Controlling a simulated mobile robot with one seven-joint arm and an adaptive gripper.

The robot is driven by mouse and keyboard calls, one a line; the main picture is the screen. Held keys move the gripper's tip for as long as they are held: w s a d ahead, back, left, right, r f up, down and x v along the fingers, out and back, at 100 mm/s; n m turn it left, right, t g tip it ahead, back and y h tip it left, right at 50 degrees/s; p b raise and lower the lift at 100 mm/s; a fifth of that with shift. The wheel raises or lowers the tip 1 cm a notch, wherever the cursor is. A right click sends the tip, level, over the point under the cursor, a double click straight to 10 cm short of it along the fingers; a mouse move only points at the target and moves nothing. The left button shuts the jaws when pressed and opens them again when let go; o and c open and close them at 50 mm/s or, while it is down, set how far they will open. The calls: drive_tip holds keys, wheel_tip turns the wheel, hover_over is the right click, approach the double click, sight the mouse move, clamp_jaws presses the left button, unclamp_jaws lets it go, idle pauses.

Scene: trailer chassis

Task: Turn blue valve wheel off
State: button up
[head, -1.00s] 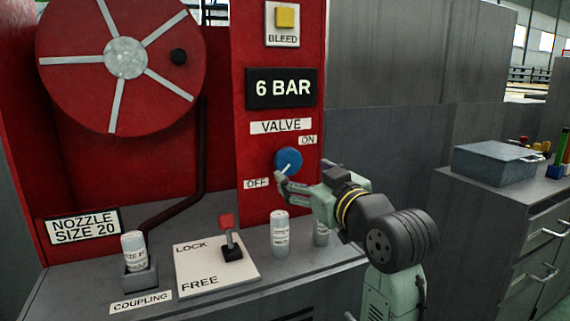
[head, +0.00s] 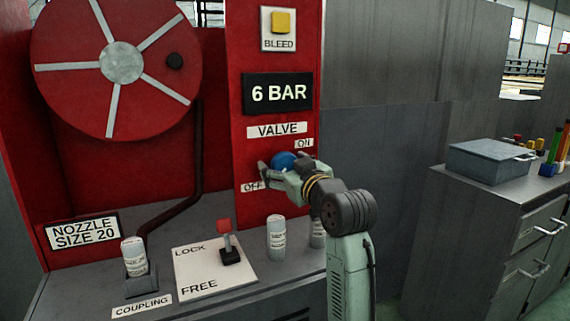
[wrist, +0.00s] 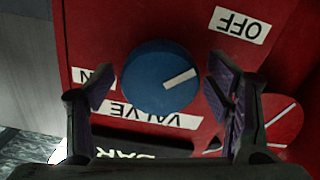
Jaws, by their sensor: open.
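The blue valve wheel (head: 283,160) is on the red panel between the ON label (head: 304,143) and the OFF label (head: 250,187). In the wrist view the wheel (wrist: 158,78) shows whole, with a white pointer line running from near its middle toward the right, slightly up, below the OFF label (wrist: 240,25). My gripper (head: 283,174) is at the wheel in the head view and partly hides it. In the wrist view my gripper (wrist: 160,92) is open, with one finger on each side of the wheel. Gaps show between the fingers and the wheel.
A gauge reading 6 BAR (head: 278,93) and a yellow bleed button (head: 281,22) are above the valve. Below are a red lock lever (head: 226,240) and white bottles (head: 276,238) on the grey bench. A red reel (head: 118,65) is at the left.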

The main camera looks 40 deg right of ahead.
drive_tip(key=shift+c, duration=0.5)
drive_tip(key=c, duration=1.1)
drive_tip(key=shift+m, duration=0.5)
drive_tip(key=o, duration=1.2)
drive_tip(key=v, duration=1.2)
